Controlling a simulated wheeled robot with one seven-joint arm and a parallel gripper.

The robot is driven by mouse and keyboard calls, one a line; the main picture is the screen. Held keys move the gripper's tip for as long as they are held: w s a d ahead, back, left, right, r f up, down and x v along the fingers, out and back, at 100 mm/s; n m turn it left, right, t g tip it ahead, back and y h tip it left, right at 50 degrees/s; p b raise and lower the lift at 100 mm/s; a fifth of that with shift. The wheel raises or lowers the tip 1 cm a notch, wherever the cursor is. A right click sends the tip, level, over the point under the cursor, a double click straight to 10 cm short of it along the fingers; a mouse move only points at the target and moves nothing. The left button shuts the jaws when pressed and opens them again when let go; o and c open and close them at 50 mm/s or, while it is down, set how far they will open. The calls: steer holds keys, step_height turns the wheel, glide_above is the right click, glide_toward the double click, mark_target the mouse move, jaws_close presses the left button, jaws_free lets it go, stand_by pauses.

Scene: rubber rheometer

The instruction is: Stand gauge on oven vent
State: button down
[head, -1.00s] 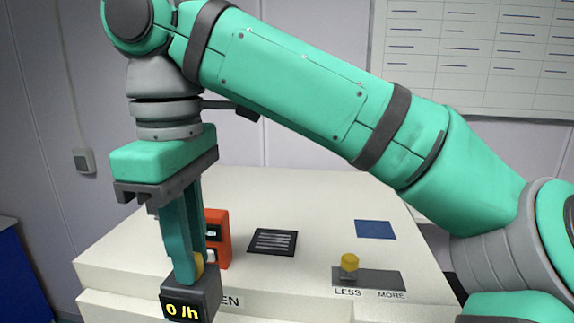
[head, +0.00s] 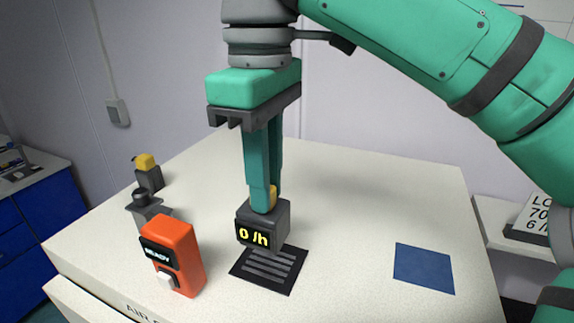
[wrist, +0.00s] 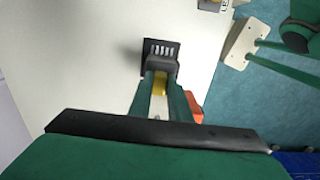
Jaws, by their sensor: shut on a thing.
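The gauge (head: 262,225) is a dark grey box with a yellow "0 /h" display and a yellow knob on top. My gripper (head: 265,203) points straight down and is shut on the gauge's yellow knob. The oven vent (head: 268,270) is a black square with grey slats on the white oven top. The gauge is upright over the vent's far part and covers some of it; I cannot tell whether it touches. In the wrist view the gauge (wrist: 161,64) overlaps the near side of the vent (wrist: 160,47), with slats showing beyond it.
An orange box reading "READY" (head: 175,258) stands just left of the vent. A grey fixture with a yellow knob (head: 147,172) is at the back left. A blue square (head: 424,268) lies to the right. The oven top (head: 350,220) between is clear.

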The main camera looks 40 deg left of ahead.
mark_target(271, 213)
steer(key=shift+w, duration=0.15)
steer(key=shift+d, duration=0.1)
steer(key=shift+d+f, duration=0.15)
steer(key=shift+f, duration=1.75)
steer(key=shift+f, duration=0.15)
steer(key=shift+f, duration=0.45)
steer(key=c, duration=1.6)
jaws_free()
steer(key=shift+o, duration=0.2)
